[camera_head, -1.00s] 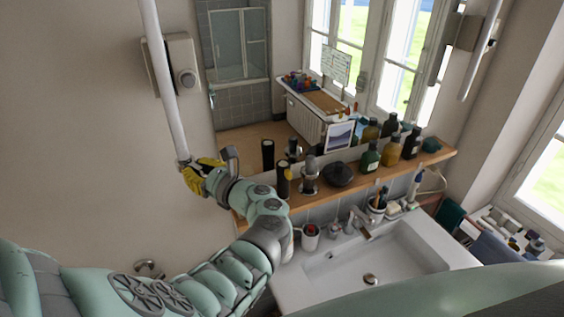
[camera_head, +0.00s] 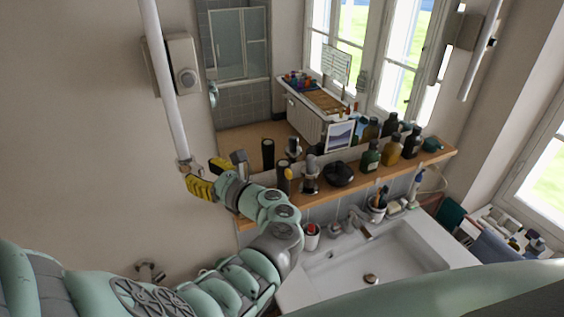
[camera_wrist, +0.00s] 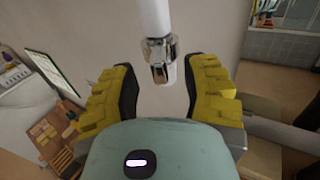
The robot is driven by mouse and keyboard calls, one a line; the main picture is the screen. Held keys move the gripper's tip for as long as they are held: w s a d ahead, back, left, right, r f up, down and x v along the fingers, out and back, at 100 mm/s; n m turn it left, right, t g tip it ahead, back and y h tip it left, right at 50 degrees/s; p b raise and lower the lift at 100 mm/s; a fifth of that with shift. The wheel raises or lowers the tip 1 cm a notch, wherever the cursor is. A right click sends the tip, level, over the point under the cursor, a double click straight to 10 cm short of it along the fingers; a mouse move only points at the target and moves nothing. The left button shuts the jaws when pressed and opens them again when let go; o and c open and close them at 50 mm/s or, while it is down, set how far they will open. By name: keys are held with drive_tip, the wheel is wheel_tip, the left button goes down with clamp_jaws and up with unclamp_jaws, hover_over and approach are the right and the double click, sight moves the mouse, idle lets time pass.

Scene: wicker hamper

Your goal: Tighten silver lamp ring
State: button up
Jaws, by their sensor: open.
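The silver lamp ring (camera_head: 184,165) sits at the lower end of the white lamp tube (camera_head: 168,95), left of the mirror. In the wrist view, the shiny ring (camera_wrist: 162,62) hangs upright below the tube (camera_wrist: 154,18). My gripper (camera_head: 207,175) is open just right of the ring in the head view. In the wrist view, its yellow fingers with black pads stand on both sides of the ring, with gaps to each; my gripper (camera_wrist: 161,82) holds nothing. Whether the ring is fully between the pads in depth, I cannot tell.
A wooden shelf (camera_head: 318,187) with bottles and jars lies below the mirror, close to my forearm. A white sink (camera_head: 400,250) is below it. A wall switch box (camera_head: 184,70) is beside the tube. Bare wall lies to the left.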

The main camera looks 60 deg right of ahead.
drive_tip(key=s, duration=0.9)
drive_tip(key=shift+s, duration=0.3)
drive_tip(key=shift+s, duration=0.1)
